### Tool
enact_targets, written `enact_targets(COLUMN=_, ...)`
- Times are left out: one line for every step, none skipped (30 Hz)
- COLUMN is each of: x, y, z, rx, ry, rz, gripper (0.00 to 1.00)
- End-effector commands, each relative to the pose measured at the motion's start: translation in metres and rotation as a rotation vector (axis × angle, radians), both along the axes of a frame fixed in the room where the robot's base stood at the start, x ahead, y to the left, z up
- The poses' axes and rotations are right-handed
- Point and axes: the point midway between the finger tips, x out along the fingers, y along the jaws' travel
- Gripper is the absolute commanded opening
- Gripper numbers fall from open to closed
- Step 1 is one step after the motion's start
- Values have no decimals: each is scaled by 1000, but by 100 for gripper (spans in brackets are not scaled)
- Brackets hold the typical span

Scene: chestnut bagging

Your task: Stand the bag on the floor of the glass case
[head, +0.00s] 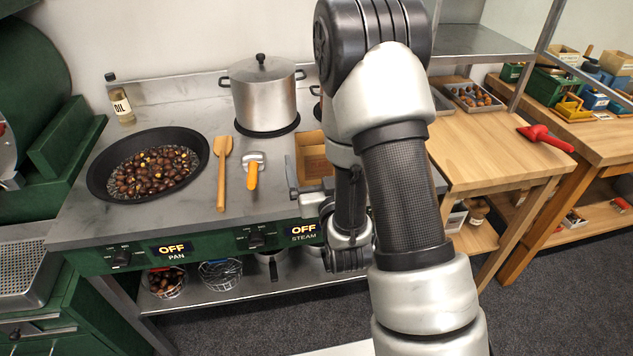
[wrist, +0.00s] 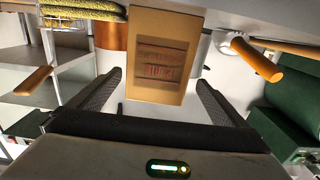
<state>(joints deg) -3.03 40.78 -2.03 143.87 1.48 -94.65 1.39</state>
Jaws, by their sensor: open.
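The bag is a tan paper bag (wrist: 165,25) with a red stamped label in the wrist view. It also shows as a tan open-topped shape (head: 313,152) on the steel counter in the head view, partly hidden by my arm. My gripper (wrist: 159,78) is open, with one dark finger on each side of the bag. Gaps show between the fingers and the bag, so it is not gripped. In the head view my arm hides most of the gripper. I cannot make out the glass case in either view.
Left of the bag on the counter (head: 180,220) are an orange-handled scraper (head: 252,172), a wooden spatula (head: 222,170) and a pan of chestnuts (head: 99,187). A lidded pot (head: 264,95) stands behind. A wooden table (head: 480,160) with a red tool (head: 545,138) is at right.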

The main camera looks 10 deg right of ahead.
Motion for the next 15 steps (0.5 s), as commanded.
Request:
enact_targets(x=3, y=0, z=-7, rx=0, ry=-7, rz=0, gripper=97)
enact_targets(x=4, y=0, z=-7, rx=0, ry=-7, rz=0, gripper=97)
enact_targets(x=5, y=0, z=-7, rx=0, ry=-7, rz=0, gripper=97)
enact_targets(x=6, y=0, z=-7, rx=0, ry=-7, rz=0, gripper=97)
enact_targets(x=6, y=0, z=-7, rx=0, ry=-6, rz=0, gripper=97)
enact_targets(x=7, y=0, z=-7, rx=1, ry=-6, rz=0, gripper=97)
enact_targets(x=7, y=0, z=-6, rx=1, ry=-7, rz=0, gripper=97)
enact_targets(x=8, y=0, z=-7, rx=1, ry=-5, rz=0, gripper=97)
enact_targets(x=8, y=0, z=-6, rx=1, ry=-6, rz=0, gripper=97)
enact_targets(x=8, y=0, z=-6, rx=1, ry=-5, rz=0, gripper=97)
enact_targets(x=8, y=0, z=-5, rx=1, ry=-4, rz=0, gripper=97)
enact_targets(x=12, y=0, z=0, rx=1, ry=-4, rz=0, gripper=97)
enact_targets(x=18, y=0, z=2, rx=1, ry=-2, rz=0, gripper=97)
enact_targets(x=22, y=0, z=1, rx=1, ry=0, rz=0, gripper=97)
enact_targets(x=26, y=0, z=1, rx=1, ry=0, rz=0, gripper=97)
